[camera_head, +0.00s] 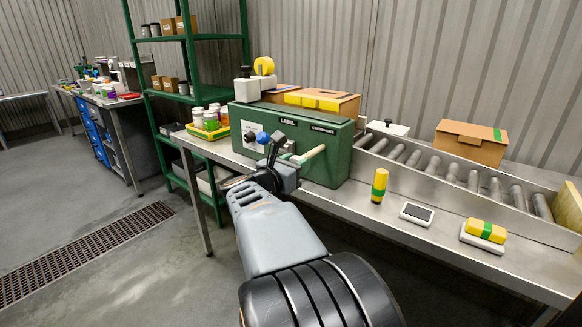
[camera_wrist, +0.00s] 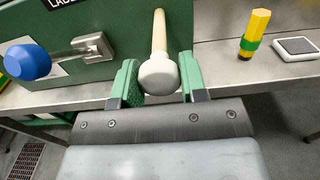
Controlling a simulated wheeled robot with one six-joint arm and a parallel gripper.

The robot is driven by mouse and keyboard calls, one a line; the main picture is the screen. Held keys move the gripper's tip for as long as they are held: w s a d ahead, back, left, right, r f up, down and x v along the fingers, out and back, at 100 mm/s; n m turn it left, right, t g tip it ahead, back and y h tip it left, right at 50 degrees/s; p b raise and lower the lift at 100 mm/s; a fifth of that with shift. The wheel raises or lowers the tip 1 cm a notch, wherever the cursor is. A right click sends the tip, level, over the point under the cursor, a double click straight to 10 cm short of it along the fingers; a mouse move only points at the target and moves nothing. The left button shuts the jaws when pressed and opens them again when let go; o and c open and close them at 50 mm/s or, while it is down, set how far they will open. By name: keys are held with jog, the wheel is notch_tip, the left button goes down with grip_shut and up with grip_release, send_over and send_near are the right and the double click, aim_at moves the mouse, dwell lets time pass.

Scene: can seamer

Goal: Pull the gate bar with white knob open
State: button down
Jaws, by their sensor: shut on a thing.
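The white knob (camera_wrist: 158,76) sits on the near end of a pale wooden bar (camera_wrist: 159,33) that comes out of the front of the green machine (camera_head: 340,160). My gripper (camera_wrist: 160,66) is shut on the knob, with one green-padded finger at each side. In the head view the bar (camera_head: 312,152) runs from the machine's front to my gripper (camera_head: 283,160), which hides most of the knob. A blue knob (camera_wrist: 27,62) on a metal lever (camera_wrist: 93,47) stands to the left of the bar; it also shows in the head view (camera_head: 262,137).
A metal bench (camera_head: 400,220) carries the machine and a roller conveyor (camera_head: 450,172). A yellow-green cylinder (camera_head: 379,185), a flat dark-screened device (camera_head: 417,213) and a yellow-green block (camera_head: 485,231) stand on the bench to the right. The floor in front is clear.

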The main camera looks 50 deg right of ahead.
jog(key=c, duration=0.7)
grip_release()
jog(key=shift+a, duration=0.2)
jog(key=shift+o, duration=0.2)
jog(key=a, duration=1.3)
jog(key=shift+a, duration=0.4)
